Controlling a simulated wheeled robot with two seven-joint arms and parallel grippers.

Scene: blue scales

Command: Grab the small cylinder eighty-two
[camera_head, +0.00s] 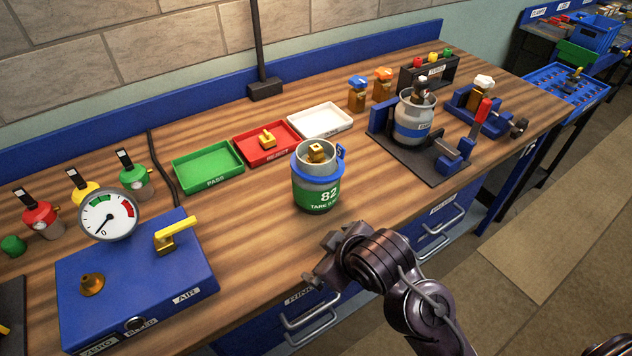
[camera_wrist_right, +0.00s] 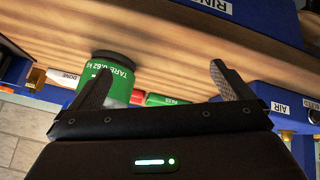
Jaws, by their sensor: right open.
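The small cylinder eighty-two (camera_head: 317,190) stands upright on the wooden bench, grey above with a green band reading 82 and a brass valve on top. My right gripper (camera_head: 318,278) is at the bench's front edge, in front of the cylinder and apart from it. In the right wrist view, its two fingers (camera_wrist_right: 160,85) are spread with nothing between them. The cylinder (camera_wrist_right: 122,75) shows there beyond the left finger, which partly hides it. My left gripper is not in view.
Green (camera_head: 207,168), red (camera_head: 284,141) and white (camera_head: 321,119) trays lie behind the cylinder. A blue gauge box (camera_head: 130,270) stands left. Bare wood surrounds cylinder eighty-two at the front.

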